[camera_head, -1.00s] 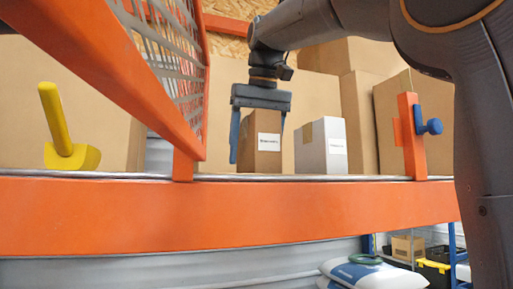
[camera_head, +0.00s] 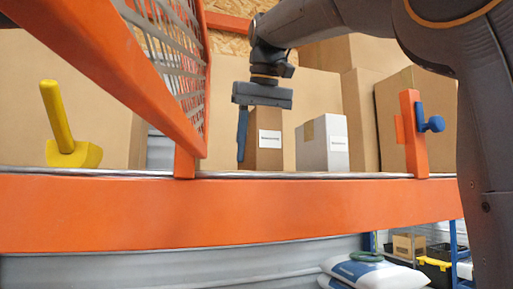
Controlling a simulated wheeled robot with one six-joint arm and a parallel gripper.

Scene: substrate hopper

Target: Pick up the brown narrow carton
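The brown narrow carton (camera_head: 269,150) stands upright with a white label on its front. My gripper (camera_head: 262,135) is directly above and around it, pointing down, with its dark palm close over the carton's top. One blue finger (camera_head: 242,135) hangs along the carton's left side and appears to touch it or nearly so. The other finger is hidden, so I cannot tell whether the grip is tight.
A white-grey carton (camera_head: 323,146) stands close on the right. An orange beam (camera_head: 230,212) runs along the front. A mesh guard (camera_head: 170,60) is at the left, an orange post with a blue knob (camera_head: 412,130) at the right. Large boxes stand behind.

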